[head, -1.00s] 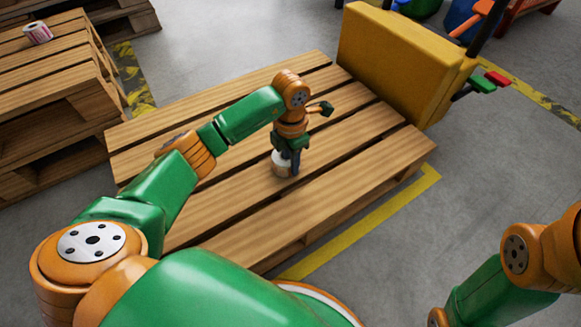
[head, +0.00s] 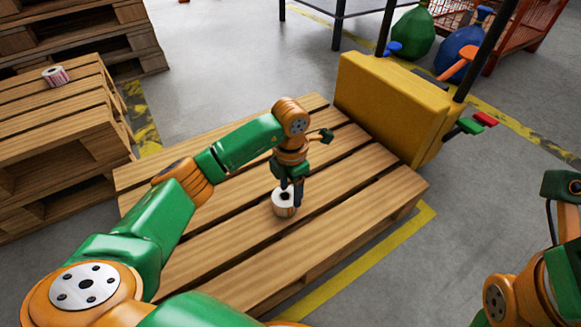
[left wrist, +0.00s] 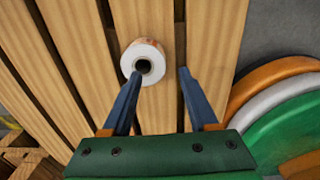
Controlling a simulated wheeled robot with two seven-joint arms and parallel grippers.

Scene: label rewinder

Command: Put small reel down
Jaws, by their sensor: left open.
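The small reel (head: 284,208) is a white roll with a dark core hole and an orange-brown patterned side. It rests on the slats of the wooden pallet (head: 250,262). My left gripper (head: 291,196) is open just above and beside it, pointing down. In the left wrist view the reel (left wrist: 146,54) stands near the left fingertip, and the open fingers (left wrist: 158,82) are spread with bare slats between them. Whether the left finger touches the reel I cannot tell. My right arm shows at the right edge of the head view; its gripper fingers are not clearly seen.
A yellow machine (head: 385,108) with dark posts stands at the pallet's far end. Another pallet stack (head: 60,115) at left bears a pink and white reel (head: 55,76). Green and blue sacks lie at the back. The pallet around the small reel is clear.

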